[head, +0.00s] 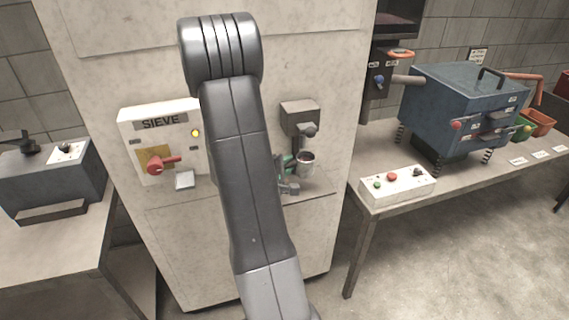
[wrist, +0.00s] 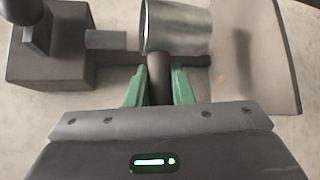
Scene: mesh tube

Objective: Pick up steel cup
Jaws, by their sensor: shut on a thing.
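The steel cup (wrist: 178,28) is a grey metal cylinder, lying sideways in the wrist view, with a dark handle (wrist: 158,78) pointing toward me. My gripper (wrist: 160,86) has its green fingers on both sides of this handle and is shut on it. In the head view the steel cup (head: 305,166) shows small, with a dark inside, just right of my gripper (head: 288,165). It is below a dark spout box (head: 299,115) on the machine's front. My arm hides part of the machine to the left.
The pale machine (head: 240,285) carries a white SIEVE panel (head: 160,118) with a red handle. A bench with a control box (head: 398,187) is at right.

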